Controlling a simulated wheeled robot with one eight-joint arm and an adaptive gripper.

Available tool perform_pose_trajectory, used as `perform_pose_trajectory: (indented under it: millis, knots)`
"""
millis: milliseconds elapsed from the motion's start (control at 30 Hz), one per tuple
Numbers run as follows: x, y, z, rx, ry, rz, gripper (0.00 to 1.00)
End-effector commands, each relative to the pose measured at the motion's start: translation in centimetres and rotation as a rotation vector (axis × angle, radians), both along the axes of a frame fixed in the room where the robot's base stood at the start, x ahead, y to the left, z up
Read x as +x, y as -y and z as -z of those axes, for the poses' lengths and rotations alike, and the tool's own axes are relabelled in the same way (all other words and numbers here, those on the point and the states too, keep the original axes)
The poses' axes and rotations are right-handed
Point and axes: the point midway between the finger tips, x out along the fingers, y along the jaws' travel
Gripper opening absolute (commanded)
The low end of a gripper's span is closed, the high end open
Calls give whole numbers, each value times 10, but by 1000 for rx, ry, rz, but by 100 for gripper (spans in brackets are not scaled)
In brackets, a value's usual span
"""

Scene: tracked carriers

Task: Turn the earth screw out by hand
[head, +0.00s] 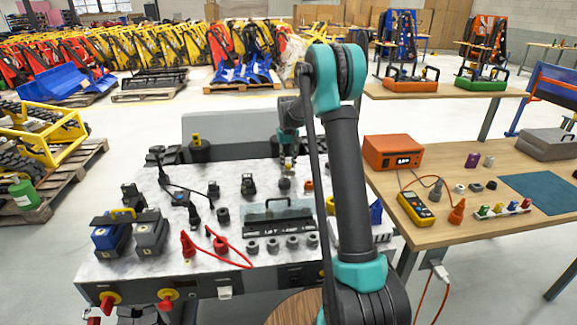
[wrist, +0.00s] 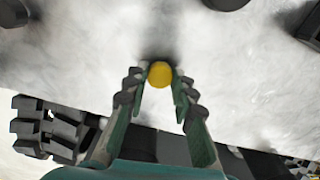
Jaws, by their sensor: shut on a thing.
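In the wrist view, a small round yellow piece (wrist: 160,73), which I take to be the earth screw, sits between the tips of my gripper (wrist: 157,82). Both fingers touch its sides and are shut on it. Its shaft and how far it sits in the surface are hidden. In the head view, my gripper (head: 288,163) points down over the rear part of the white marbled panel (head: 165,210).
Black fittings stand around the panel, with a clear-covered terminal box (head: 276,220) in front. A red lead (head: 232,248) and two battery-like blocks, one blue (head: 108,237), are at the left. A wooden bench (head: 440,180) with an orange meter (head: 393,152) stands at the right.

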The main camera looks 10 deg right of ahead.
Motion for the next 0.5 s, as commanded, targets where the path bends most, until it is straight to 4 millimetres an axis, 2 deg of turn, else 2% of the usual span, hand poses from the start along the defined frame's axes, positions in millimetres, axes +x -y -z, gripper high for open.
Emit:
perform_pose_trajectory:
  millis: [333,500]
  knots:
    - [0,0,1,0,-1,-26,4]
    - [0,0,1,0,-1,-179,4]
